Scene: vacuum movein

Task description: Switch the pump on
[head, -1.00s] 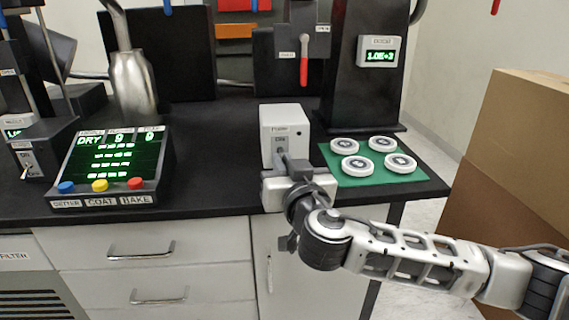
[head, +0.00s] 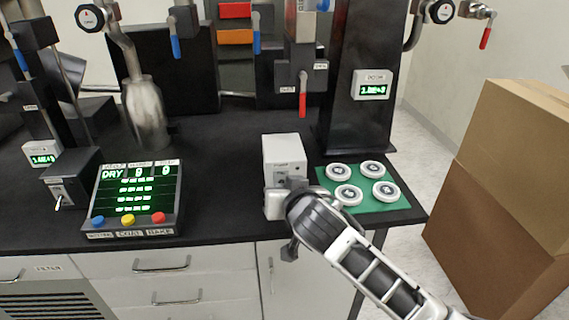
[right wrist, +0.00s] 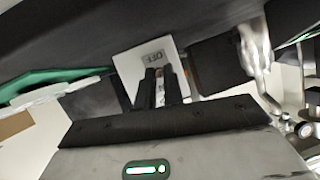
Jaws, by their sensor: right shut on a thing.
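A white switch box (head: 284,150) stands on the black bench near its front edge, left of a green mat. My right gripper (head: 282,190) is at the front face of this box, and my wrist hides the lower part. In the right wrist view the box's white face (right wrist: 135,68) carries a label reading OFF. The two dark fingers (right wrist: 159,88) reach the face beside that label. They are shut on the small switch lever, which is mostly hidden between them. My left gripper is not in view.
A control panel (head: 135,190) with three coloured buttons and a black toggle box (head: 70,180) stand to the left. Several white discs lie on the green mat (head: 376,207) close at the right. Cardboard boxes (head: 500,190) stand on the floor at right.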

